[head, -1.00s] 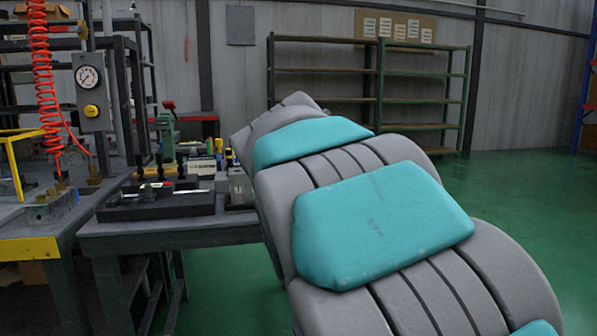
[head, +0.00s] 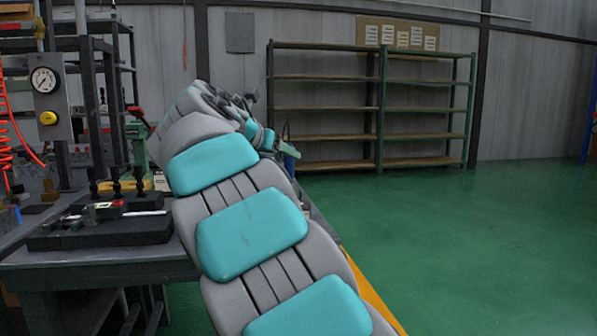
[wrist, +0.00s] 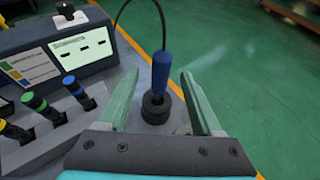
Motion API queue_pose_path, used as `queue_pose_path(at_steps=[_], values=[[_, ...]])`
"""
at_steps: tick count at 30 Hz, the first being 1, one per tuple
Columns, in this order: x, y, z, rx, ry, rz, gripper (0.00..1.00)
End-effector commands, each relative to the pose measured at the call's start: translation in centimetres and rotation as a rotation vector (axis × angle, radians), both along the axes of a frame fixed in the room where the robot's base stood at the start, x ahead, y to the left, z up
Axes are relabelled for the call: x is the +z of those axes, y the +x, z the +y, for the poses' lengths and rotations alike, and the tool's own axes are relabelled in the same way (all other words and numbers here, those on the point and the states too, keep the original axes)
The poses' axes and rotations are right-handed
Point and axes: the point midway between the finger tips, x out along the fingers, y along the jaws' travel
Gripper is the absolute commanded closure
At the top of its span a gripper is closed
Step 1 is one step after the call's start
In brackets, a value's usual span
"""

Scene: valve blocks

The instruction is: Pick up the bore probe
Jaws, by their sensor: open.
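The bore probe (wrist: 161,70) shows in the wrist view as a blue handle standing upright, with a black cable leaving its top. Its lower end is in a black round holder (wrist: 156,107) on the bench. My gripper (wrist: 159,75) is open, with one pale green finger on each side of the probe in the picture. I see no contact between the fingers and the handle.
A display box (wrist: 70,45) with a knob stands left of the probe. Several tools with coloured ends (wrist: 34,102) stand in a grey rack in front of it. A black tray (head: 100,232) lies on the bench at left. Green floor is open at right; empty shelving (head: 325,105) stands behind.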

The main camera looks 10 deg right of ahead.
Motion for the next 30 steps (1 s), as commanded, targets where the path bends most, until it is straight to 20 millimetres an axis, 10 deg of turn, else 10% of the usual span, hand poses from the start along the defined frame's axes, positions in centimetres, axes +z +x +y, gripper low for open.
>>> queue_pose_path(at_steps=[30], values=[[-3.3,5.4,-4.4,-0.001,-0.001,0.001,0.4]])
